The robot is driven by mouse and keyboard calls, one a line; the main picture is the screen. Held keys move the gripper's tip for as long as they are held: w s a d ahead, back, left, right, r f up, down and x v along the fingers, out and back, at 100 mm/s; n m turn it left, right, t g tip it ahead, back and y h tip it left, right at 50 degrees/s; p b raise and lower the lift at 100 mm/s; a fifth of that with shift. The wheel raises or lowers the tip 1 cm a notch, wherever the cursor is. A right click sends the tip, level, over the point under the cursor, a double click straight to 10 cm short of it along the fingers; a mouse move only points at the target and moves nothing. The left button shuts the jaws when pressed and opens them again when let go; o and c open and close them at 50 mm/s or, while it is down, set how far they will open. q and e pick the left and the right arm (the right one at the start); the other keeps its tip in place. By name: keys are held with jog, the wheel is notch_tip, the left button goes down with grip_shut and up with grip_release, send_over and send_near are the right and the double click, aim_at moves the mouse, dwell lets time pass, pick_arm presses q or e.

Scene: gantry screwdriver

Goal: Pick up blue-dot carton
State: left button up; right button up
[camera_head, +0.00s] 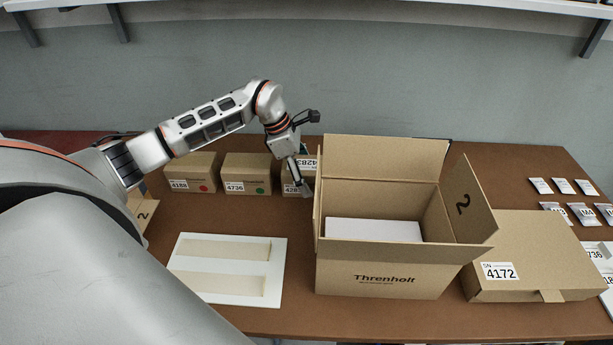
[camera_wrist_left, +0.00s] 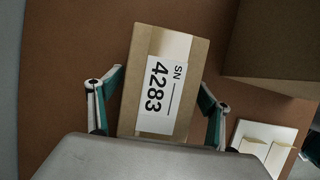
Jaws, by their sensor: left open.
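A small brown carton labelled 4283 (camera_head: 289,178) stands at the back of the table, partly hidden behind my left gripper (camera_head: 304,187). No blue dot shows on its visible faces. In the left wrist view the same carton (camera_wrist_left: 189,48) shows its top with white label and pale tape. My left gripper (camera_wrist_left: 161,78) is open there, one finger on each side of the carton; I cannot tell whether they touch it. To the left stand a green-dot carton labelled 4736 (camera_head: 246,171) and a red-dot carton (camera_head: 191,170). My right gripper is not in view.
A large open Threnholt box (camera_head: 378,277) stands close right of the carton. A closed carton labelled 4172 (camera_head: 540,262) is further right. A white board with two pale strips (camera_head: 226,266) lies in front. Small packets (camera_head: 563,187) lie at the far right.

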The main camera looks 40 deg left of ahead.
pick_arm(q)
jog(key=c, duration=1.5)
jog(key=shift+r, duration=0.1)
jog(key=shift+c, duration=0.2)
jog(key=shift+w, duration=0.1)
